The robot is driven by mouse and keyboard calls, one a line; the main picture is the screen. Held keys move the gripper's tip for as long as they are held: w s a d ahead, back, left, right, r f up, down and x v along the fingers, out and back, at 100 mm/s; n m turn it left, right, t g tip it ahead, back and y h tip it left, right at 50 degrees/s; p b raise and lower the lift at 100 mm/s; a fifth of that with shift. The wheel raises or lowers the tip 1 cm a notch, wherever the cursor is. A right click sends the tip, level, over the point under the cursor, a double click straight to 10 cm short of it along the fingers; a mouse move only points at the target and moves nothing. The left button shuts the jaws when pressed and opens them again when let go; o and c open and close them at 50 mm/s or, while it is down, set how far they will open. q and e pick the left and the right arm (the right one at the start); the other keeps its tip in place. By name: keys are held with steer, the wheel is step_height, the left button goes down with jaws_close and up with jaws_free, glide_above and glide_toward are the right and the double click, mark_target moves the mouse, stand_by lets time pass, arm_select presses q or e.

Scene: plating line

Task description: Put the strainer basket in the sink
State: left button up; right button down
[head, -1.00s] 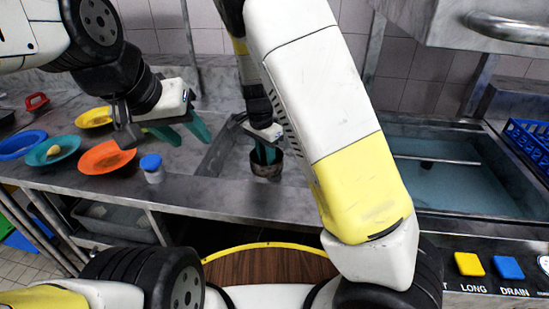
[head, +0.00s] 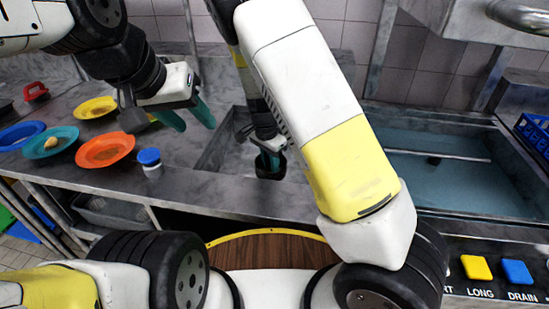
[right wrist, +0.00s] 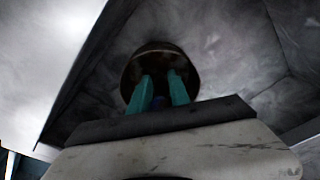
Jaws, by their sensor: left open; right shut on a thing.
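The strainer basket (head: 271,168) is a small dark round cup at the small empty sink basin (head: 225,150), overlapping its near edge in the head view. My right gripper (head: 269,155) points down with its teal fingers shut on the basket. In the right wrist view the basket (right wrist: 157,58) is a dark round shape around the fingertips, with grey basin walls around it. I cannot tell whether the basket touches the sink floor. My left gripper (head: 196,121) is open and empty, above the counter left of the sink.
An orange plate (head: 92,157), a teal plate (head: 38,151) holding food, a yellow plate (head: 88,111) and a blue-lidded jar (head: 149,160) stand on the left counter. A water-filled basin (head: 440,180) lies right of my right arm. Yellow (head: 476,267) and blue (head: 517,271) buttons line the front.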

step_height(320, 180, down, 9)
steer(key=shift+f, duration=0.2)
stand_by(0.3)
steer(key=shift+f, duration=0.1)
steer(key=c, duration=1.2)
jaws_free()
steer(key=shift+c, duration=0.2)
